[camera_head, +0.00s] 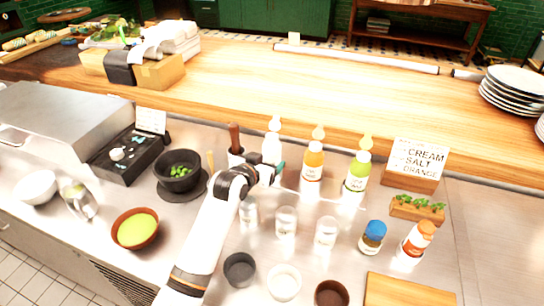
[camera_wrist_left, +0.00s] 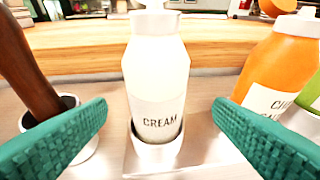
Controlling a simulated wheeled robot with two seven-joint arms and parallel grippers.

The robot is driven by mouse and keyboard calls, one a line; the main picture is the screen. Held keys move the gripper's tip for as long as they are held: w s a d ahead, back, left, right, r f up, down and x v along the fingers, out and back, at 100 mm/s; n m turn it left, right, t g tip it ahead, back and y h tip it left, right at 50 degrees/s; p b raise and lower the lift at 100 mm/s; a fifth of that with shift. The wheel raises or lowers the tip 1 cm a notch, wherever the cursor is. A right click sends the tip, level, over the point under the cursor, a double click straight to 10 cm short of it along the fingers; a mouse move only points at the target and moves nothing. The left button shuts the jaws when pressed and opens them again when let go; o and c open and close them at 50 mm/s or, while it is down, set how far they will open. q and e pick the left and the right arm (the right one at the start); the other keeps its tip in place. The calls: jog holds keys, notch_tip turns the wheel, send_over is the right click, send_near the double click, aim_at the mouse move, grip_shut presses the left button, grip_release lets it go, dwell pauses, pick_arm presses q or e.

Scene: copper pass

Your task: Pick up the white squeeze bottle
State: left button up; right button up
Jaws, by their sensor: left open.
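The white squeeze bottle (camera_head: 272,147) stands upright in the back row on the steel counter. In the left wrist view it is the bottle labelled CREAM (camera_wrist_left: 157,85), with its foot in a shallow clear holder (camera_wrist_left: 150,160). My left gripper (camera_head: 277,168) is in front of the bottle, partly hiding its lower part in the head view. Its teal fingers are spread wide in the wrist view, with the bottle centred in the gap and apart from both. My right gripper is not in view.
An orange bottle (camera_head: 313,162) and a green bottle (camera_head: 357,173) stand to the right. A pot with a wooden handle (camera_head: 235,140) stands close on the left. A wooden ledge (camera_head: 300,85) runs behind.

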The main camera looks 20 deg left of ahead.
aim_at(272, 155)
pick_arm(q)
jog(key=shift+p+x, duration=0.6)
jog(key=shift+x, duration=2.5)
jog(key=shift+a, duration=0.15)
jog(key=shift+r, duration=0.1)
jog(key=c, duration=0.8)
